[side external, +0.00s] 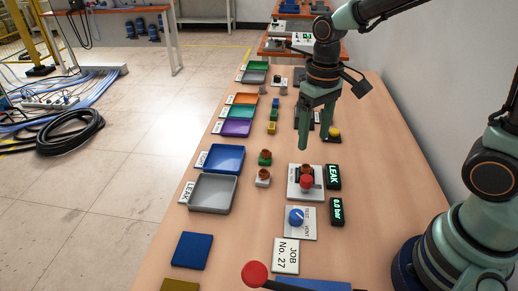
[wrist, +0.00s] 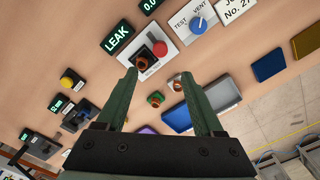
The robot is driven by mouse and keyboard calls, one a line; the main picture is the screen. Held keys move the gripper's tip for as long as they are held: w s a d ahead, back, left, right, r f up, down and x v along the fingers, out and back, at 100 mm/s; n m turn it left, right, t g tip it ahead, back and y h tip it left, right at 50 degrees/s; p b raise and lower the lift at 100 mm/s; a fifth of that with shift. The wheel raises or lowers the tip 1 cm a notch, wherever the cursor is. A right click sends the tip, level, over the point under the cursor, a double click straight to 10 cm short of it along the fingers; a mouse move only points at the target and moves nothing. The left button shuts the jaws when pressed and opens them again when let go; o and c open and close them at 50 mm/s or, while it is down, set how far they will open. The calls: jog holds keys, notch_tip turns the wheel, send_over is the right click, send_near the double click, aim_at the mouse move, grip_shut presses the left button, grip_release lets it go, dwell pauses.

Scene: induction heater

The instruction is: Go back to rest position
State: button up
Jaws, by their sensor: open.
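My gripper (side external: 315,140) is above the table, beyond the leak-test station and near the yellow button (side external: 334,132). Its two fingers are spread with nothing between them; the wrist view shows the same empty gap (wrist: 160,76). The test station (side external: 293,193) has a red knob (side external: 306,182) and a copper-coloured part (wrist: 145,56) in it. The display beside it (side external: 333,177) reads LEAK. A copper part on a green base (side external: 265,158) and one on a pale base (side external: 263,176) stand apart on the table, left of the station.
A blue tray (side external: 221,159) and a grey tray (side external: 212,194) lie along the left edge; purple, green and orange trays lie farther back. A blue TEST/VENT dial (side external: 296,216) and a JOB No. 27 card (side external: 286,255) are nearer. A wall runs along the right.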

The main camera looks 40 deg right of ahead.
jog(key=s+d+r+t, duration=0.3)
jog(key=s+r+t, duration=0.2)
jog(key=r, duration=0.3)
jog(key=shift+s+d+r+t, duration=0.2)
jog(key=shift+d+r+t, duration=0.05)
jog(key=shift+r+t, duration=0.05)
